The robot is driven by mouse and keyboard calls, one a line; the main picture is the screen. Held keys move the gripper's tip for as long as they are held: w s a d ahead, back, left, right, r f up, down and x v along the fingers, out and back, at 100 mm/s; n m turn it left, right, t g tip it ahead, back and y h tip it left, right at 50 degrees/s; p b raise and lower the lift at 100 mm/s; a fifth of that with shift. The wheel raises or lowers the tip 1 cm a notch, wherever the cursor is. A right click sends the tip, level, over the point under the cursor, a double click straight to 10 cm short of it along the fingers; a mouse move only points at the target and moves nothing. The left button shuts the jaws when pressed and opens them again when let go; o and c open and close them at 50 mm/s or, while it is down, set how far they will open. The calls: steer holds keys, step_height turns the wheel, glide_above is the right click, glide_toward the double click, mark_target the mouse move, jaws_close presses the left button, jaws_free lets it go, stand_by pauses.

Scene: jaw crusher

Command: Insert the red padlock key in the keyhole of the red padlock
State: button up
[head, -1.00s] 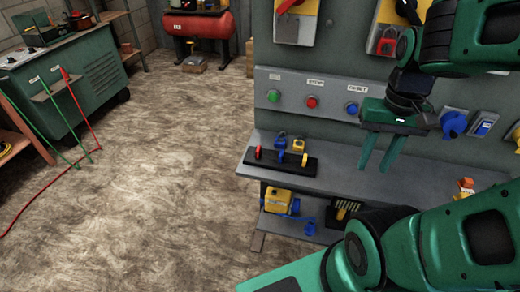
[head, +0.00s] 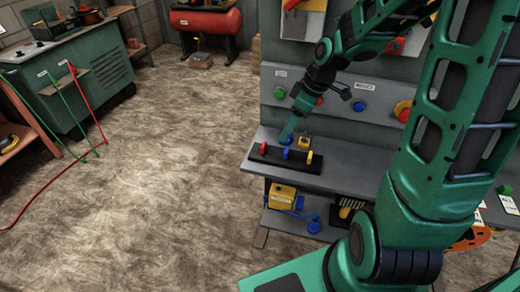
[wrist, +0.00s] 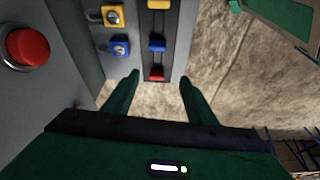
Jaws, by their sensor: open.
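A black stand (head: 270,158) on the grey shelf holds a row of keys. The red key (head: 263,148) is at its left end in the head view, with blue and yellow keys to its right. In the wrist view the red key (wrist: 156,75) shows between my fingertips, as the nearest of the row. My gripper (head: 287,134) is open and empty, pointing down over the stand. I cannot tell how high it is above the key. A red padlock (head: 397,45) seems to hang on the upper panel, mostly hidden behind my arm. Its keyhole is not visible.
A yellow padlock (wrist: 112,16) and a blue padlock (wrist: 118,48) stand beside the key stand. A red button (wrist: 27,47) juts from the panel at the left. The lower shelf holds a yellow box (head: 282,196). The floor (head: 170,180) to the left is clear.

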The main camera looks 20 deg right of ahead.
steer(key=w+a+n, duration=0.1)
steer(key=w+a, duration=0.1)
glide_above(265, 145)
steer(key=s+d, duration=0.2)
steer(key=shift+y, duration=0.4)
step_height(265, 145, down, 6)
steer(key=shift+s+r, duration=0.1)
steer(key=f, duration=0.1)
steer(key=w+a+f, duration=0.1)
steer(key=w+f, duration=0.1)
steer(key=shift+a+f, duration=0.25)
steer(key=shift+a, duration=0.05)
steer(key=shift+w+a+f, duration=0.1)
steer(key=shift+a+f, duration=0.05)
steer(key=shift+f, duration=0.35)
steer(key=shift+c, duration=0.4)
steer(key=c, duration=1.1)
steer(key=shift+o, duration=0.2)
steer(key=shift+r, duration=0.2)
